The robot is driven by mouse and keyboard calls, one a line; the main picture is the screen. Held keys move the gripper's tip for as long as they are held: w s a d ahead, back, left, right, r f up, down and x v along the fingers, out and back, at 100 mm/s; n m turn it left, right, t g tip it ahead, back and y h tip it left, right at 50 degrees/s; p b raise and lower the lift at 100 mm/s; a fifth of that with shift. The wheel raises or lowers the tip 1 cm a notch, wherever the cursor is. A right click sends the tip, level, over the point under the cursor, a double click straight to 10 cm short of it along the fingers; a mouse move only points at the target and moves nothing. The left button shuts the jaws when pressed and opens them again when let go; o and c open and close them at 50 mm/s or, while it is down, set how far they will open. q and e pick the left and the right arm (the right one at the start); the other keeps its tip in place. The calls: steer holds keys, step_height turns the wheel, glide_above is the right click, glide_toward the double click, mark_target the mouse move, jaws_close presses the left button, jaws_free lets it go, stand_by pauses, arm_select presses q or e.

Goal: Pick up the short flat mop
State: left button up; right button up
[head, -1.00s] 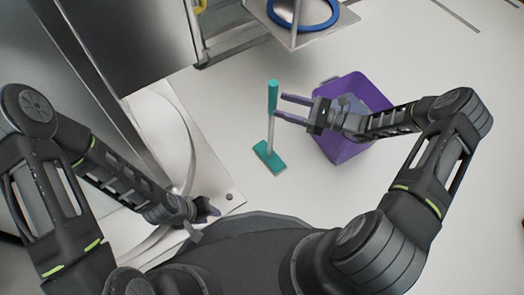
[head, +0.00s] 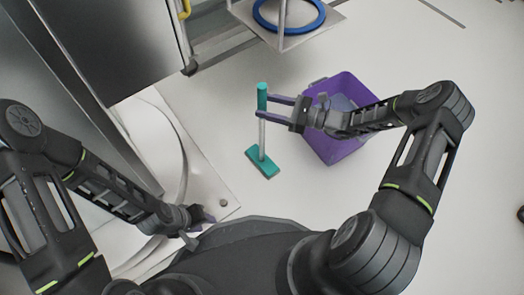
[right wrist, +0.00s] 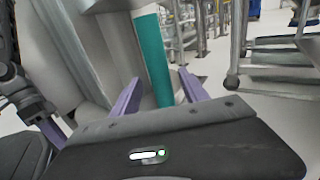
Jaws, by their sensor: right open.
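The short flat mop (head: 262,140) stands upright on the floor, with a teal handle grip, a grey pole and a flat teal head. My right gripper (head: 263,106) is open, with its purple fingers at the handle. In the right wrist view the teal handle (right wrist: 154,60) stands between the two spread fingers of the gripper (right wrist: 158,92); I cannot tell whether they touch it. My left gripper (head: 205,216) is low at the left, away from the mop; its jaw state is unclear.
A purple bin (head: 345,90) stands on the floor just behind and right of my right gripper. A metal cart with a blue ring (head: 290,30) is at the top. A steel machine (head: 125,45) is at the left. The floor right of the bin is clear.

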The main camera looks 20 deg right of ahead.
steer(key=b+x, duration=0.2)
steer(key=x, duration=0.3)
stand_by(0.5)
jaws_close()
stand_by(0.4)
